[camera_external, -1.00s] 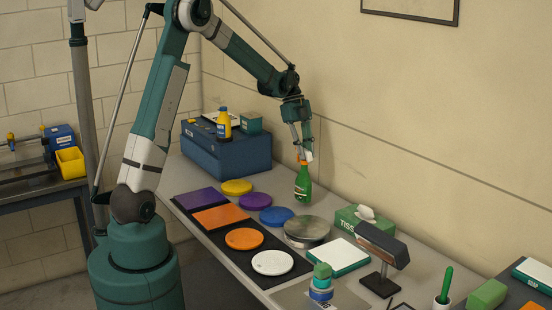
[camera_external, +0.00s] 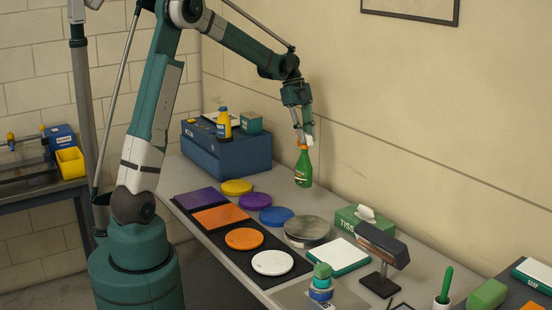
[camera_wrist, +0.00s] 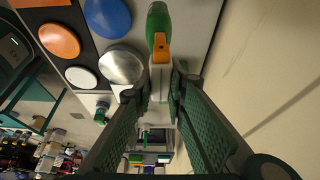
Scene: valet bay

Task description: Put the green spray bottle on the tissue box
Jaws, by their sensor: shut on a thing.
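The green spray bottle (camera_external: 303,170) has an orange top and hangs upright in the air above the bench, left of the tissue box. My gripper (camera_external: 303,146) is shut on its top. In the wrist view the bottle (camera_wrist: 157,22) shows at the top middle, its orange trigger (camera_wrist: 161,47) at my gripper (camera_wrist: 161,75). The tissue box (camera_external: 352,220) is green with a white tissue sticking up, and stands on the bench near the wall. I cannot make out the tissue box in the wrist view.
A round metal plate (camera_external: 307,230) sits left of the tissue box. A black lamp-like stand (camera_external: 382,250) and a white-and-green flat box (camera_external: 336,258) stand in front of it. A blue toolbox (camera_external: 228,155) is at the back left. The wall (camera_external: 420,130) runs close behind.

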